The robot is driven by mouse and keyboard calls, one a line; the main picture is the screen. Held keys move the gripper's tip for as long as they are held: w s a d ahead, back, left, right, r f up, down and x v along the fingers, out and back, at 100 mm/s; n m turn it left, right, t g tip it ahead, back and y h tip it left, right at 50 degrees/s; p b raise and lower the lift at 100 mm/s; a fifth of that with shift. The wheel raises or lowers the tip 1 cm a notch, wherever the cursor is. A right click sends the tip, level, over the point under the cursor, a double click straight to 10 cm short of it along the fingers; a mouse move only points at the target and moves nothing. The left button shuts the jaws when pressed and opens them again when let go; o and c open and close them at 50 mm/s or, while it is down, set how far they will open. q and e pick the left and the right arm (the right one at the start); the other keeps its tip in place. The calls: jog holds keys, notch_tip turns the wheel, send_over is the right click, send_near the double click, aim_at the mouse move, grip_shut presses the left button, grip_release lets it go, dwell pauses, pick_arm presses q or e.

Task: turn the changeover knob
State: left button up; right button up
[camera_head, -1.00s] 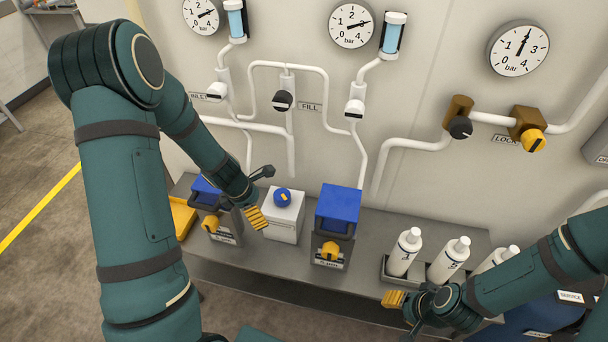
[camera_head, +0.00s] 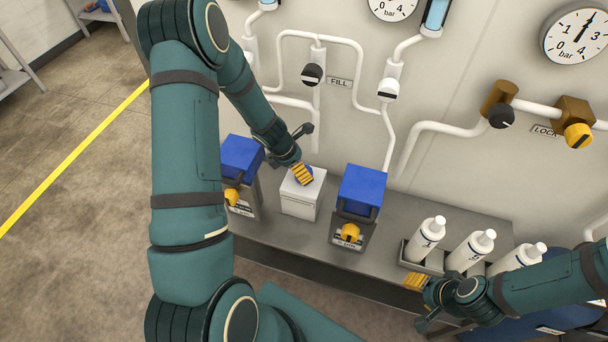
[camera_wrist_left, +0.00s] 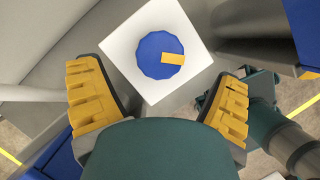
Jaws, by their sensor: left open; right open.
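The round blue knob with a yellow pointer bar, which I take as the changeover knob (camera_wrist_left: 157,55), sits on top of a white box (camera_head: 299,202). In the left wrist view the whole knob shows, with its pointer toward the right. In the head view my left gripper (camera_head: 302,172) is over the box and hides most of the knob. Its yellow-padded fingers (camera_wrist_left: 160,102) are open, on either side of and slightly below the knob in the wrist view, apart from it. My right gripper (camera_head: 418,298) is open and empty near the bottle rack.
Blue-topped units with yellow knobs stand left (camera_head: 242,158) and right (camera_head: 362,188) of the white box, close to it. White bottles (camera_head: 428,236) stand in a rack on the grey bench (camera_head: 400,212). Pipes, valves and gauges cover the wall behind.

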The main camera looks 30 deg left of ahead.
pick_arm(q)
jog(key=shift+b+x, duration=0.35)
jog(key=shift+x, duration=1.95)
jog(key=c, duration=1.2)
